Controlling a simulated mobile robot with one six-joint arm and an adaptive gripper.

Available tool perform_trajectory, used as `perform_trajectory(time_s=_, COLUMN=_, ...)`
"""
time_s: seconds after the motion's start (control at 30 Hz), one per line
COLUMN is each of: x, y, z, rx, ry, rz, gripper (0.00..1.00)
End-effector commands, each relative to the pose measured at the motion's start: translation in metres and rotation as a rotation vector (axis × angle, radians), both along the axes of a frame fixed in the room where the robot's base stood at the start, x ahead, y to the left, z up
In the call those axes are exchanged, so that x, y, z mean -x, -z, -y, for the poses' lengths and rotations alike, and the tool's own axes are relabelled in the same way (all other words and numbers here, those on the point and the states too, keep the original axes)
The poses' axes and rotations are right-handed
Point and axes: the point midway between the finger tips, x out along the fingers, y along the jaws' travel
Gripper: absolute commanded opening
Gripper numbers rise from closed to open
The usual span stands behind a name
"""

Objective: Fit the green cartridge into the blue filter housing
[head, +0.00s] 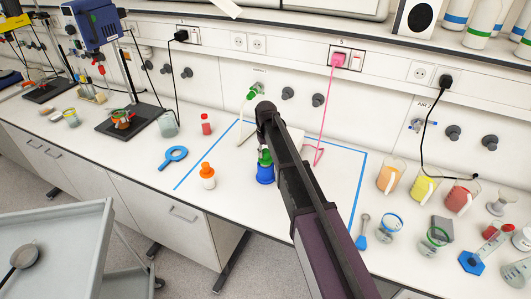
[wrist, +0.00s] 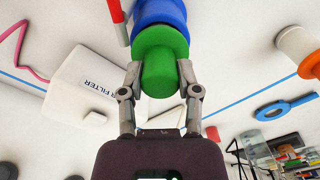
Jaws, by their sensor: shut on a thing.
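The green cartridge (wrist: 160,45) is between the two fingers of my gripper (wrist: 159,72), which is shut on its narrower end. The blue filter housing (wrist: 158,12) is directly beyond the cartridge in the wrist view, cut off by the top edge. In the head view the housing (head: 265,175) stands upright on the bench, with the green cartridge (head: 265,157) directly above it. The two look in line and touching. How deep the cartridge sits in the housing cannot be told. My arm hides part of both and most of the gripper in the head view.
A white box marked "FILTER" (wrist: 85,85) lies close by. An orange-capped bottle (head: 207,176) and a blue ring-shaped tool (head: 173,157) are to the left. Beakers of coloured juice (head: 424,187) stand to the right. A pink cable (head: 327,110) hangs behind.

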Motion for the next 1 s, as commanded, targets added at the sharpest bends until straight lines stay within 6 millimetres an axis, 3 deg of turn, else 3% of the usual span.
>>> perform_trajectory(time_s=0.9, x=0.000, y=0.012, z=0.000, rx=0.000, ry=0.000, rz=0.000, gripper=0.00)
perform_trajectory(time_s=0.93, x=0.000, y=0.012, z=0.000, rx=0.000, ry=0.000, rz=0.000, gripper=0.49)
perform_trajectory(time_s=1.0, x=0.000, y=0.012, z=0.000, rx=0.000, ry=0.000, rz=0.000, gripper=0.70)
